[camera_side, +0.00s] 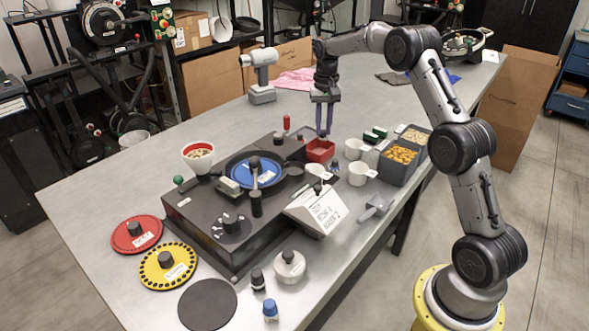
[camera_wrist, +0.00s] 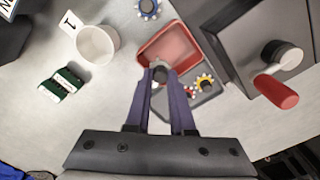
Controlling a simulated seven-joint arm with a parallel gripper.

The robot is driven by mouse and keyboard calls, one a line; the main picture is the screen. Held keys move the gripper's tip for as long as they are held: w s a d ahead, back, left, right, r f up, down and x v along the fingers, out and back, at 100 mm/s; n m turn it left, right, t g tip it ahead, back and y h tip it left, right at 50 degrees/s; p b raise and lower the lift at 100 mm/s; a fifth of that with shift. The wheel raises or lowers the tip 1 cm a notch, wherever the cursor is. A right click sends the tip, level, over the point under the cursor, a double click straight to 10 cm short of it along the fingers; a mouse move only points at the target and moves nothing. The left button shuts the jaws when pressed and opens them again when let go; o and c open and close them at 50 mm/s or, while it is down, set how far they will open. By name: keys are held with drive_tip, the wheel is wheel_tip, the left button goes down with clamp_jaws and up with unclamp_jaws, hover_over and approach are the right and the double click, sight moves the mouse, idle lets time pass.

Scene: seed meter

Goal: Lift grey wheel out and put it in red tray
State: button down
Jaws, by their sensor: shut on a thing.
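My gripper (camera_side: 324,133) points down beside the red tray (camera_side: 319,150) in the side view. In the wrist view my gripper (camera_wrist: 162,78) is shut on a small grey wheel (camera_wrist: 160,72), partly hidden by the fingertips. The wheel shows at the near edge of the red tray (camera_wrist: 185,35); its height above it is hard to tell. A dark grey tray (camera_wrist: 207,115) adjoins the red tray. In it lie a yellow toothed wheel (camera_wrist: 205,80) and a small red wheel (camera_wrist: 189,91). The held wheel cannot be made out in the side view.
The dark machine with a red-handled crank (camera_wrist: 277,91) stands close on the right in the wrist view. A white cup (camera_wrist: 97,45) and green blocks (camera_wrist: 62,84) stand left. A blue wheel (camera_wrist: 147,8) lies beyond the red tray. Bins (camera_side: 398,160) stand nearby.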

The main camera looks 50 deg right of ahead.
sight(323, 131)
drive_tip(key=shift+f, duration=0.6)
drive_tip(key=c, duration=0.7)
unclamp_jaws()
drive_tip(key=shift+r, duration=0.1)
wheel_tip(323, 131, up, 14)
